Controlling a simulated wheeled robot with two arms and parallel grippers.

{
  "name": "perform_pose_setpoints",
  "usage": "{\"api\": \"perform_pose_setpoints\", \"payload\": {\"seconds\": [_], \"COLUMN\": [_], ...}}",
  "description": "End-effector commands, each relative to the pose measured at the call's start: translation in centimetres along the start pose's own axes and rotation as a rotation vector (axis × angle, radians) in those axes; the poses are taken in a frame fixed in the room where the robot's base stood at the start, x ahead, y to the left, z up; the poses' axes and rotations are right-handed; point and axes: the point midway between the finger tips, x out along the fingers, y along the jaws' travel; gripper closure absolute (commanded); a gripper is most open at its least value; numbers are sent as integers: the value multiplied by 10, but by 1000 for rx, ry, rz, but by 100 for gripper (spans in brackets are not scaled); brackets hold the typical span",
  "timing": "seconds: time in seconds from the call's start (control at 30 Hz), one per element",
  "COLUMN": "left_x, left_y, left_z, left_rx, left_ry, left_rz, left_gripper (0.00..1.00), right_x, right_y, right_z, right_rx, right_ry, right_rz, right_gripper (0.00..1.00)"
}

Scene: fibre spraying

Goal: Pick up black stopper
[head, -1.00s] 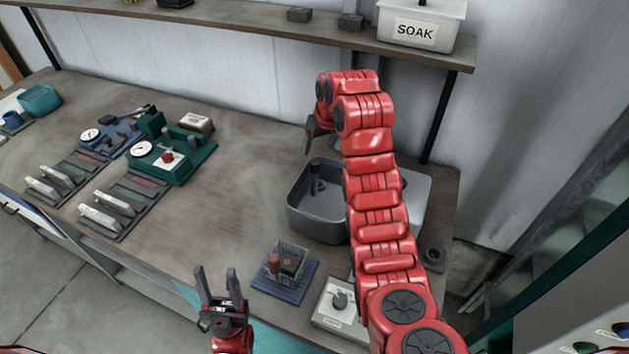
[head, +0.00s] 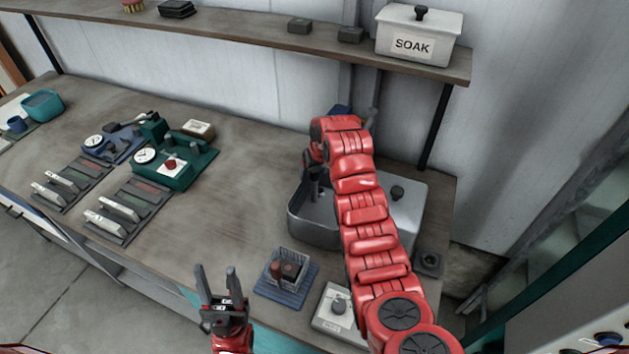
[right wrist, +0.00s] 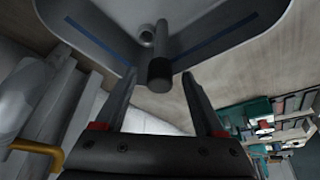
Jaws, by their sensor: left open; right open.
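A black stopper (head: 314,182) appears as a dark upright cylinder inside the grey basin (head: 297,228). In the right wrist view, the black stopper (right wrist: 160,75) tops a grey stem near a round fitting. My right gripper (right wrist: 158,79) is open, with its fingertips to either side of the black end in that view. I cannot tell whether they touch it. In the head view my right arm hides most of that gripper and part of the basin. My left gripper (head: 217,271) is open and empty near the table's front edge.
A wire basket (head: 287,268) on a blue mat and a white box with a knob (head: 335,309) stand in front of the basin. A shelf (head: 250,38) with a SOAK bin (head: 420,35) overhangs the back.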

Motion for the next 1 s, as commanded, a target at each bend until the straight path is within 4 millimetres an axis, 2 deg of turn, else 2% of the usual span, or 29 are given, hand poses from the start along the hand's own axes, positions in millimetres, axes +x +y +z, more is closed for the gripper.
{"api": "perform_pose_setpoints", "payload": {"seconds": [0.07,0.47,1.0], "left_x": [0,-1,0], "left_y": [0,0,0], "left_z": [0,0,0], "left_rx": [0,0,0], "left_ry": [0,0,0], "left_rz": [0,0,0], "left_gripper": [50,50,50], "right_x": [0,0,0], "right_y": [0,0,0], "right_z": [0,0,0], "right_rx": [0,0,0], "right_ry": [0,0,1], "right_rz": [0,0,0], "right_gripper": [29,100,100]}}
